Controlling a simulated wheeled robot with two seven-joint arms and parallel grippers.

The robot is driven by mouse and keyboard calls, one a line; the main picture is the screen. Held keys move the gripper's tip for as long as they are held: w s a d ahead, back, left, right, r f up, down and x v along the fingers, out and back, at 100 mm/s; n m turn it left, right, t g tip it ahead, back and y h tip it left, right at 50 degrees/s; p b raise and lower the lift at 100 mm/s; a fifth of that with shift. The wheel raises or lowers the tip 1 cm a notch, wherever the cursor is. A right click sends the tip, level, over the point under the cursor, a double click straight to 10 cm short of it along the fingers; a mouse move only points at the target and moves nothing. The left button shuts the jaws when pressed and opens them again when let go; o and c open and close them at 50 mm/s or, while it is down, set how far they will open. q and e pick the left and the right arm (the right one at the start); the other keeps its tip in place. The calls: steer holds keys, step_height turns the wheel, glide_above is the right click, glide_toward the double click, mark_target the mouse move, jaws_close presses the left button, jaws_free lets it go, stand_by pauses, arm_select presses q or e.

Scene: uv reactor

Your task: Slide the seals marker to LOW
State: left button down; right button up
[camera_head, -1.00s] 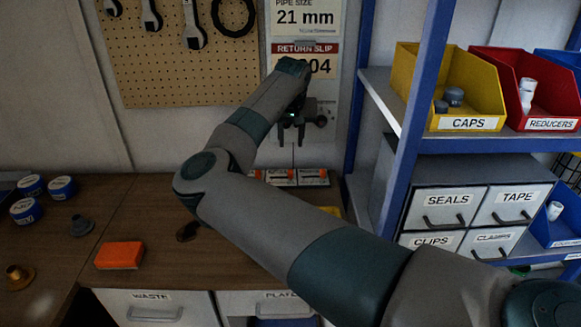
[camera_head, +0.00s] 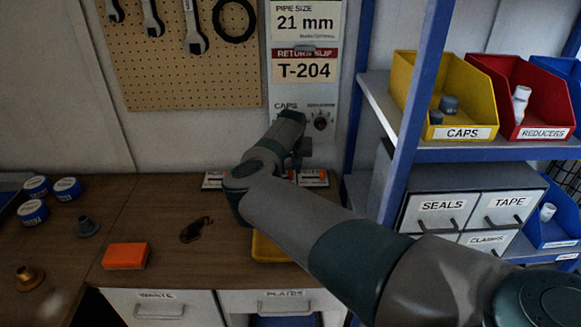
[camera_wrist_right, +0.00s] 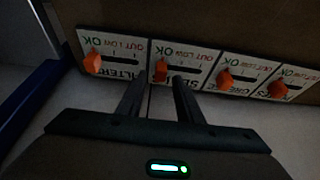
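The seals card (camera_wrist_right: 172,82) is second from the left in the right wrist view, its lettering upside down and partly covered by a finger. Its orange marker (camera_wrist_right: 161,71) stands at the OK end of the slot. My right gripper (camera_wrist_right: 157,84) is open, with its two dark fingers apart; the marker appears just beyond the fingertips, between them, and I see no grip on it. In the head view my right gripper (camera_head: 299,156) is low in front of the wall, above the row of cards, and my forearm hides part of that row. My left gripper is not in view.
Neighbouring cards, including the filter card (camera_wrist_right: 122,68), have orange markers close by. A blue shelf post (camera_head: 405,130) and drawer unit (camera_head: 430,228) stand to the right. A yellow tray (camera_head: 266,248) lies below my arm. An orange block (camera_head: 125,256) sits on the left bench.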

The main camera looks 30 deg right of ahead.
steer(key=shift+w+f, duration=0.1)
steer(key=shift+f, duration=0.25)
jaws_close()
steer(key=shift+w+a, duration=0.45)
steer(key=shift+a, duration=0.25)
steer(key=shift+w+a, duration=0.45)
steer(key=shift+a, duration=0.25)
jaws_free()
steer(key=shift+d+r, duration=0.1)
steer(key=shift+s, duration=0.1)
